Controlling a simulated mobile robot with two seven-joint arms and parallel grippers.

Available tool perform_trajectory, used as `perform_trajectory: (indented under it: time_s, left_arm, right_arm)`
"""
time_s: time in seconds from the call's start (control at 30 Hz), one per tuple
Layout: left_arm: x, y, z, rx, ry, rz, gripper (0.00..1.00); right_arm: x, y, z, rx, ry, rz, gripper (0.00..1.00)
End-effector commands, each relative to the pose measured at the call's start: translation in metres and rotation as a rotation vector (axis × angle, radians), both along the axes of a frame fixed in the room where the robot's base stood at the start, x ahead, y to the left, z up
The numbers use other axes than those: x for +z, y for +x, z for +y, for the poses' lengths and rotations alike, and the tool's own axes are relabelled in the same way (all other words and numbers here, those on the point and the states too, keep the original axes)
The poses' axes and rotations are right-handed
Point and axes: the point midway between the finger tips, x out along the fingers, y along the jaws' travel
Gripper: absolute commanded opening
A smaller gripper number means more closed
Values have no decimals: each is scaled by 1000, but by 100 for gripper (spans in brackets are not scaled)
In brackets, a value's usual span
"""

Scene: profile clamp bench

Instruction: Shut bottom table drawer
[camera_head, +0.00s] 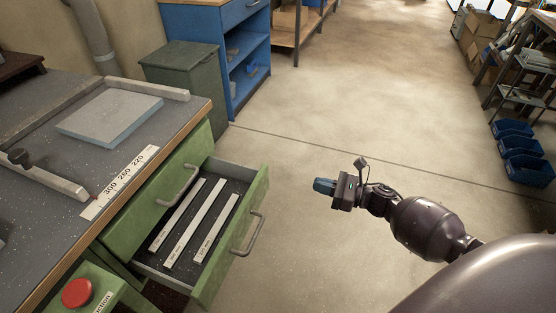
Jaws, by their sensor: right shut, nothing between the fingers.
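The green bench holds a green drawer (262,190) that is pulled out, with its front facing right and a grey bar handle (247,234) on it. It lies below another green drawer front (150,208), which has its own handle (178,187) and sits close to the bench. Whether anything lies beneath the open drawer is hidden. Several pale labelled strips (192,226) lie in it on a dark liner. My right gripper (318,186) is shut and empty, in the air to the right of the open drawer and apart from it. My left gripper is out of view.
The bench top (60,120) carries a grey-blue plate (110,118) and clamp bars. A red button (77,292) is at the lower left. A green bin (190,75) and a blue cabinet (238,55) stand behind. Blue crates (522,150) are at the right; the floor between is clear.

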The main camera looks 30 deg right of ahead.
Motion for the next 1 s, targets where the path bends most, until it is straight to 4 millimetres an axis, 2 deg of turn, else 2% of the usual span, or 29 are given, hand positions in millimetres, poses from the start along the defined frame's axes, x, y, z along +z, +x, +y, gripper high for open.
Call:
perform_trajectory:
  time_s: [0.17, 0.7, 1.0]
  left_arm:
    - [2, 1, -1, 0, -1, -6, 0]
    - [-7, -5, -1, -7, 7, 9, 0]
    - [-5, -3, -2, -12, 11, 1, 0]
  right_arm:
    - [3, 16, 12, 1, 1, -6, 0]
    - [1, 87, 68, -1, 4, 0, 0]
    - [1, 107, 84, -1, 4, 0, 0]
